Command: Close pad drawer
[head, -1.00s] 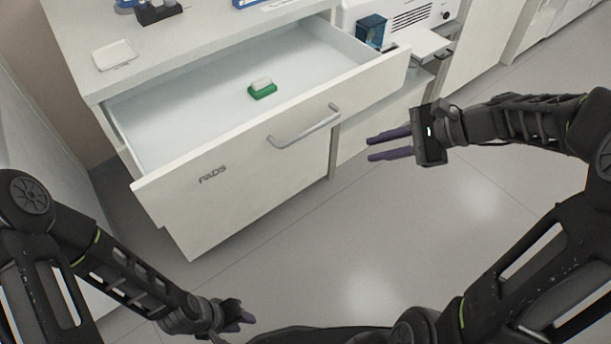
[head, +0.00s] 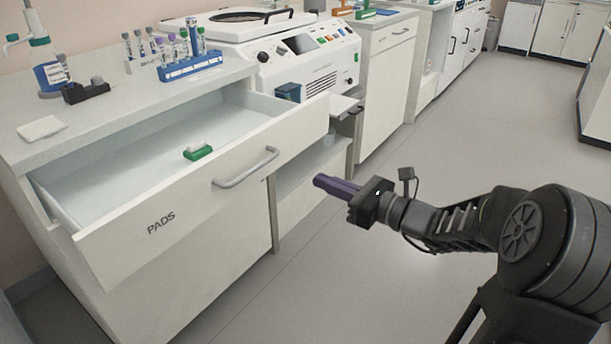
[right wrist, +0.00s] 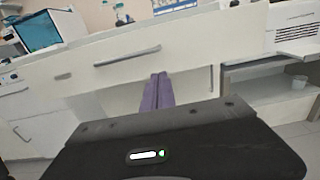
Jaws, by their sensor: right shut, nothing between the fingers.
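The pad drawer (head: 200,190), white with a "PADS" label on its front, is pulled well out of the white counter cabinet. A green and white pad (head: 198,152) lies inside it on the drawer floor. Its grey bar handle (head: 246,167) is on the front face, and the handle also shows in the right wrist view (right wrist: 127,57). My right gripper (head: 318,181) is shut and empty, to the right of the drawer front and apart from it. In the right wrist view its purple fingers (right wrist: 157,92) are together below the drawer front. My left gripper is out of view.
The counter holds a blue tube rack (head: 190,68), a black block (head: 86,91) and a white dish (head: 40,128). A white machine (head: 300,60) stands behind the drawer's right end, with a tray sticking out. The floor to the right is clear.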

